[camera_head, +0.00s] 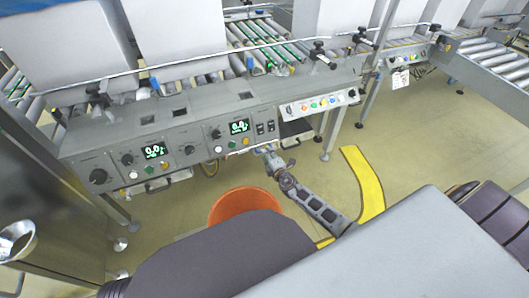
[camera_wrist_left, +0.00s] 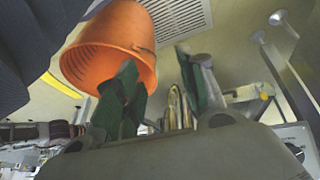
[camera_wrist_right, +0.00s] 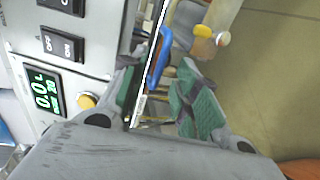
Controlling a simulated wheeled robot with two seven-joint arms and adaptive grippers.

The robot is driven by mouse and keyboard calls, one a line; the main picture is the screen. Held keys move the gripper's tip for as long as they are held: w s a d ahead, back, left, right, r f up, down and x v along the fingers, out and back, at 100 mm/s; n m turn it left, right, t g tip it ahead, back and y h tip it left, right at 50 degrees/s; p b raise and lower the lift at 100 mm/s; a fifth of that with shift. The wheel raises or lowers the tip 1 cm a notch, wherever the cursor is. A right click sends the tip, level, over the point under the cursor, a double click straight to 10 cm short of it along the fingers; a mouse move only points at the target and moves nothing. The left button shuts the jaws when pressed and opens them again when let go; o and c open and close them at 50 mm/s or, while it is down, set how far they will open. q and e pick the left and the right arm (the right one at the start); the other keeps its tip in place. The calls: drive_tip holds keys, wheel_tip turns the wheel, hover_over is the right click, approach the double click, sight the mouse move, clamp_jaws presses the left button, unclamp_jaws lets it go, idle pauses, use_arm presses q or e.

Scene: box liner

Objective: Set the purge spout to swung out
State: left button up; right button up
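I cannot identify the purge spout with certainty. In the right wrist view a blue handle-like part (camera_wrist_right: 160,58) sits beyond the fingertips, along the edge of the control panel (camera_wrist_right: 85,65). A pale tube-like part with a yellow knob (camera_wrist_right: 203,32) is beyond it. My right gripper (camera_wrist_right: 160,88) is open, with nothing clearly held between its fingers. In the head view the right gripper (camera_head: 264,149) is at the panel's lower front edge. My left gripper (camera_wrist_left: 162,85) is open; brass-coloured curved parts (camera_wrist_left: 176,108) show between its fingers. It is not visible in the head view.
An orange bucket (camera_head: 245,203) stands on the floor below the panel; it also shows in the left wrist view (camera_wrist_left: 115,45). A button box (camera_head: 322,104) is right of the panel. A yellow floor strip (camera_head: 365,183) lies on open floor to the right.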

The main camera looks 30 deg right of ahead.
drive_tip(key=shift+b+x, duration=0.5)
drive_tip(key=shift+x, duration=1.5)
use_arm(q)
drive_tip(key=f, duration=0.3)
drive_tip(key=shift+s+d, duration=0.1)
drive_tip(key=shift+d, duration=0.2)
drive_tip(key=shift+r, duration=0.15)
use_arm(e)
clamp_jaws()
